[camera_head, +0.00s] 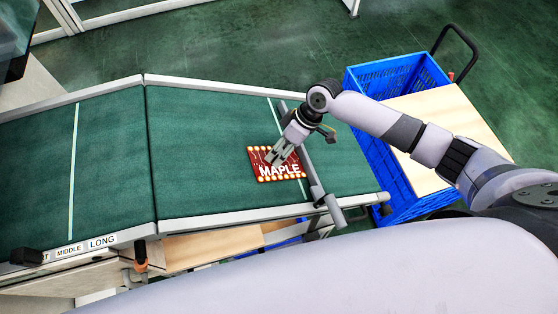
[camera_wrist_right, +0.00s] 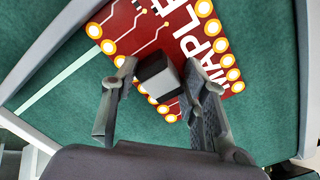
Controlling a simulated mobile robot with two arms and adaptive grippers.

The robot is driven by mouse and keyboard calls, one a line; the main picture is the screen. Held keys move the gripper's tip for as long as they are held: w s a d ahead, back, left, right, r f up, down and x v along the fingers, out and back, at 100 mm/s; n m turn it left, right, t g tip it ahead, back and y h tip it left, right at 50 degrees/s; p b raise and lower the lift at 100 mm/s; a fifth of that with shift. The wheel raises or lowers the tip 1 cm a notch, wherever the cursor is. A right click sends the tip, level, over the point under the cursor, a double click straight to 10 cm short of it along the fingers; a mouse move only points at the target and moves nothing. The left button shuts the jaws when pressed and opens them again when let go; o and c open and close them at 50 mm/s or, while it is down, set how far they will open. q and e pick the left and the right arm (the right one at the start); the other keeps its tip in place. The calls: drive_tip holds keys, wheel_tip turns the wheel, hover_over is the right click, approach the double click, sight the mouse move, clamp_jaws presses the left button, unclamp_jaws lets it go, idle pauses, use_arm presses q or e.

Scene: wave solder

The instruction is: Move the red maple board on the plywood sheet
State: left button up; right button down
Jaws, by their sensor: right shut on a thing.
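The red maple board (camera_head: 262,172), with white MAPLE lettering and gold edge pads, is at the right part of the green conveyor. It also fills the upper middle of the right wrist view (camera_wrist_right: 132,35). My right gripper (camera_head: 280,157) reaches down over the board. In the right wrist view its fingers (camera_wrist_right: 160,78) are on either side of a grey and black block on the board, shut on it. I cannot tell whether the board is lifted. A pale plywood sheet (camera_head: 448,118) lies on the blue crate cart to the right. My left gripper is not in view.
A grey bar (camera_head: 313,175) crosses the green conveyor (camera_head: 200,150) just right of the board. The blue crate cart (camera_head: 385,165) has a dark handle (camera_head: 460,38) at its far side. Another pale wooden sheet (camera_head: 215,247) shows below the conveyor. The plywood on the cart looks bare.

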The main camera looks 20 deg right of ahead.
sight(242, 159)
drive_tip(key=shift+s+a+f, duration=0.1)
drive_tip(key=shift+s+a, duration=0.05)
drive_tip(key=shift+s, duration=0.05)
drive_tip(key=shift+a+r+p, duration=0.35)
drive_tip(key=shift+a+p, duration=0.15)
drive_tip(key=shift+p, duration=0.05)
drive_tip(key=shift+s+a+r+p, duration=0.1)
drive_tip(key=shift+a+r+p, duration=0.7)
drive_tip(key=shift+a, duration=0.5)
drive_tip(key=shift+a+r+p, duration=0.7)
drive_tip(key=shift+a+p, duration=0.25)
drive_tip(key=shift+a, duration=0.35)
drive_tip(key=shift+s+a+r+p, duration=0.1)
drive_tip(key=shift+a+r+p, duration=0.7)
drive_tip(key=shift+a, duration=0.5)
wheel_tip(242, 159, up, 8)
drive_tip(key=p, duration=0.8)
drive_tip(key=shift+d, duration=0.1)
